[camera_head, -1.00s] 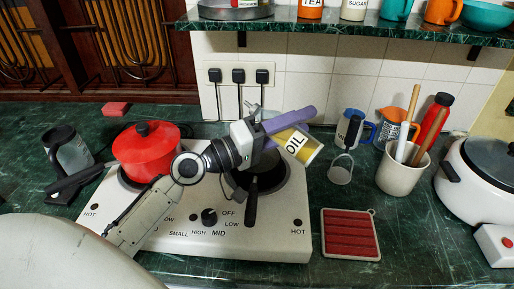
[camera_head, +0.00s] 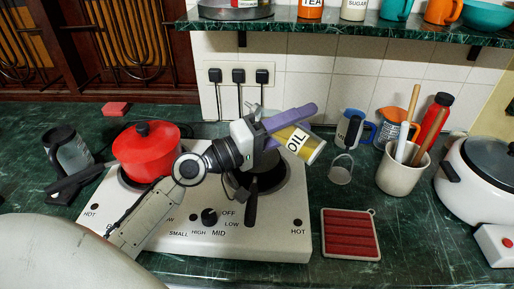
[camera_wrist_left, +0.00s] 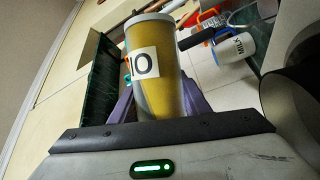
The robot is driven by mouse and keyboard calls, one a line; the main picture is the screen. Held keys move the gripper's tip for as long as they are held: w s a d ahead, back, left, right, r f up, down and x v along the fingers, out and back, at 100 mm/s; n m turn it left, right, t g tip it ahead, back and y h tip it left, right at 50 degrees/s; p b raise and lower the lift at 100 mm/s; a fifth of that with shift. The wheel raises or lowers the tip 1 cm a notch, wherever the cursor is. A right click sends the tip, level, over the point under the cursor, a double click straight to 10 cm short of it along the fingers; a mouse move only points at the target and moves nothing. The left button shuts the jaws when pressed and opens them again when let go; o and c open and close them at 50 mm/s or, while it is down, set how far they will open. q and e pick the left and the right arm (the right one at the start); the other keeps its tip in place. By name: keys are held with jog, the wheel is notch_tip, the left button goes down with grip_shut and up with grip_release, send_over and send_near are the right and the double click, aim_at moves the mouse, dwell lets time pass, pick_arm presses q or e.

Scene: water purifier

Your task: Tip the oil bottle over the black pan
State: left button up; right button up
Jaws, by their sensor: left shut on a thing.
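The oil bottle (camera_head: 303,146) is a yellow cylinder with a white OIL label and a pale end. My left gripper (camera_head: 289,126), with purple fingers, is shut on it and holds it tilted, the pale end pointing right and down. The bottle also shows large in the left wrist view (camera_wrist_left: 158,70), between the fingers. The black pan (camera_head: 262,183) sits on the right burner, its handle pointing to the front. The gripper and bottle are above it and hide part of it; the pale end reaches past the pan's right side. My right gripper is not in view.
A red pot (camera_head: 146,150) stands on the left burner of the white stove (camera_head: 262,238). A shelf (camera_head: 340,29) runs above.

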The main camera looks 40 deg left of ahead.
pick_arm(q)
jog(key=shift+d+r+n, duration=0.15)
jog(key=shift+r+n, duration=0.3)
jog(key=shift+n, duration=0.05)
dwell(1.0)
jog(key=shift+n+t+b, duration=0.4)
jog(key=shift+n+t, duration=0.1)
dwell(1.2)
jog(key=f+m+g+y+p, duration=0.1)
jog(key=m, duration=0.3)
jog(key=f+m+g+y+p, duration=0.1)
jog(key=m+g+y, duration=0.1)
jog(key=m, duration=0.3)
jog(key=f+m+g+y+p, duration=0.1)
jog(key=m+g+y, duration=0.1)
jog(key=m, duration=0.3)
jog(key=shift+a+f, duration=0.25)
jog(key=shift+a, duration=0.05)
